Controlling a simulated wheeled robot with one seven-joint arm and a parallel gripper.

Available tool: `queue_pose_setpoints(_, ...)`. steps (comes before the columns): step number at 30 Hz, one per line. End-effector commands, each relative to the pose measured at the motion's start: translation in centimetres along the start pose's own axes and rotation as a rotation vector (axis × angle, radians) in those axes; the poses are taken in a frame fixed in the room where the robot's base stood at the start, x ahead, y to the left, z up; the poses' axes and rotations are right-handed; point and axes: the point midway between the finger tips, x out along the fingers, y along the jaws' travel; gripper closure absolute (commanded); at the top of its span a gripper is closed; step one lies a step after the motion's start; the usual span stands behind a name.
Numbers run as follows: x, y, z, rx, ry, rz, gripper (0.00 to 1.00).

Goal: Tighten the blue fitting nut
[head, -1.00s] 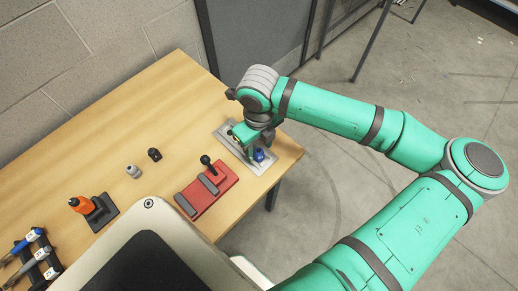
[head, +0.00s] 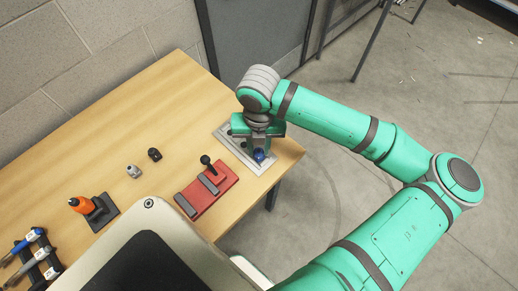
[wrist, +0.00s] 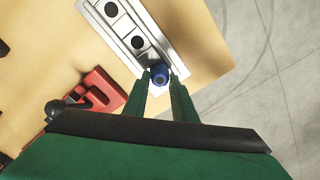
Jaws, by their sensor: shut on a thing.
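The blue fitting nut (head: 259,155) sits at the near right end of a grey metal plate (head: 231,140) on the wooden table. In the wrist view the nut (wrist: 159,74) lies between the tips of my two green fingers. My gripper (wrist: 160,82) is shut on it, with one finger on each side. In the head view my gripper (head: 258,146) is above the plate, and its wrist hides part of the plate. Black round holes show on the plate beyond the nut in the wrist view. The nut's thread is hidden.
A red fixture with a black knob (head: 207,193) stands left of the plate. An orange-topped tool in a dark stand (head: 93,208), a small grey part (head: 133,171), a small black part (head: 154,154) and clamps (head: 32,259) are farther left. The table edge is close right of the plate.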

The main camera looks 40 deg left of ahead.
Motion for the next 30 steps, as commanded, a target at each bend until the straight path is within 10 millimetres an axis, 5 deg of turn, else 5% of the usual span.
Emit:
queue_pose_setpoints(29, 0.02, 0.0, 0.02, 1.145, 0.0, 0.0, 0.88)
queue_pose_setpoints(30, 0.0, -0.05, 0.04, 1.135, -0.002, -0.001, 0.66)
